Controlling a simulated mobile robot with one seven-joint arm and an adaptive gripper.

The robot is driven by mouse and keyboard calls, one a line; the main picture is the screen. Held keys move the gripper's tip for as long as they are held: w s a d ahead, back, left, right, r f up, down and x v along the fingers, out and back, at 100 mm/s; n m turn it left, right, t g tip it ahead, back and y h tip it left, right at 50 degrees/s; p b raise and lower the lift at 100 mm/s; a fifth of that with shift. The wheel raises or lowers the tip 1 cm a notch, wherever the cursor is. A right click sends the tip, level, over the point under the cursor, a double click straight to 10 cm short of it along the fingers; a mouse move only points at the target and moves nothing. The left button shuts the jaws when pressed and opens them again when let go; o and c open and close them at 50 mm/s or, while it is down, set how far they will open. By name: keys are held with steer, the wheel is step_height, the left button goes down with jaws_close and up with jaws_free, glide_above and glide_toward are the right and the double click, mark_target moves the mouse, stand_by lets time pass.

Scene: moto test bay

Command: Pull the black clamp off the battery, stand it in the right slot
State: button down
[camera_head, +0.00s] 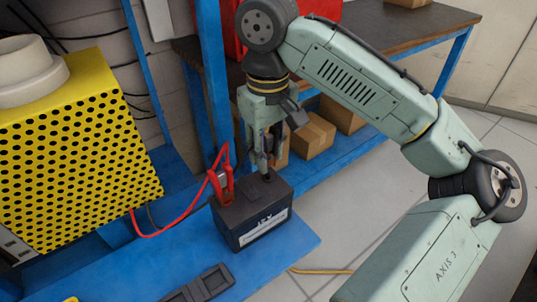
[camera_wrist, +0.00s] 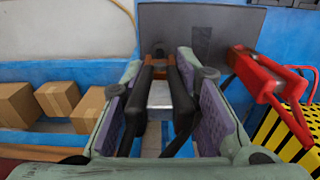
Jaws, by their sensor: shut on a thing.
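The black battery (camera_head: 245,222) stands on a blue bench. My gripper (camera_head: 262,160) points down over the right end of its top. In the wrist view its two padded fingers lie on either side of the black clamp (camera_wrist: 181,98) and are shut on its handles. The clamp's copper-coloured jaws are at the battery top (camera_wrist: 225,35), seemingly at the terminal; the exact contact is hidden. The red clamp (camera_head: 222,184) sits on the other end of the battery, and shows at right in the wrist view (camera_wrist: 262,80). A dark slotted holder (camera_head: 205,284) lies at the bottom edge, partly cut off.
A yellow perforated box (camera_head: 75,130) stands left of the battery, with a red cable (camera_head: 150,235) running between. A blue post (camera_head: 212,65) rises behind my gripper. Cardboard boxes (camera_head: 313,136) sit on a low shelf behind.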

mark_target(268, 132)
steer(key=shift+r+p, duration=1.5)
steer(key=shift+p, duration=0.1)
steer(key=shift+r+p, duration=0.65)
steer(key=shift+r, duration=1.85)
